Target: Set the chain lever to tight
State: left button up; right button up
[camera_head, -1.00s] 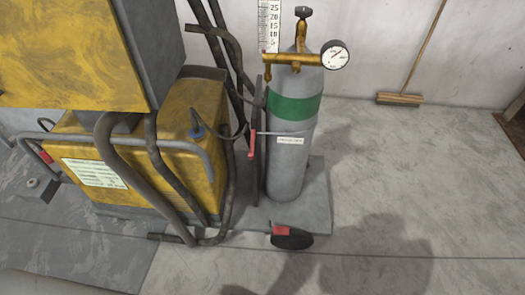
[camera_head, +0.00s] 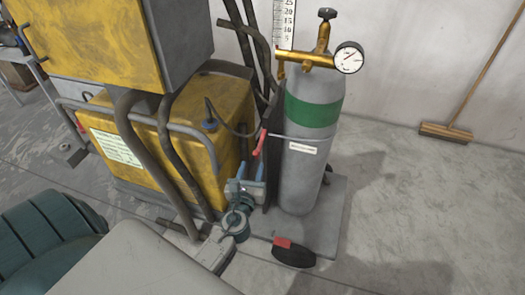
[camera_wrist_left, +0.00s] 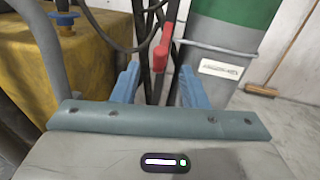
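The chain lever (camera_head: 260,144) is a small red handle on the dark upright frame beside the grey gas cylinder (camera_head: 297,175) with its green band. A thin chain or strap (camera_head: 312,141) crosses the cylinder near the lever's height. My left gripper (camera_head: 251,170) is just below and in front of the lever, its blue fingers pointing up at it. In the left wrist view the red lever (camera_wrist_left: 161,52) stands beyond and between the two spread fingertips (camera_wrist_left: 159,72). The left gripper is open, with nothing held; I cannot tell whether it touches the lever. My right gripper is out of view.
A yellow machine (camera_head: 150,140) with dark hoses and a grey tube rail stands close on the left. A brass regulator with a gauge (camera_head: 348,57) tops the cylinder. The floor on the right is clear; a broom (camera_head: 446,132) leans there.

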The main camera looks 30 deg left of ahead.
aim_at(255, 156)
pick_arm(q)
jog(key=x, duration=0.8)
jog(key=shift+w+a+p, duration=0.1)
jog(key=shift+w+p, duration=0.25)
jog(key=shift+w, duration=0.05)
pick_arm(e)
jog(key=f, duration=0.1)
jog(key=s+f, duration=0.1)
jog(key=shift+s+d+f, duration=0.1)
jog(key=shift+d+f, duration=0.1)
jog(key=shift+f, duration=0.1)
pick_arm(q)
grip_shut()
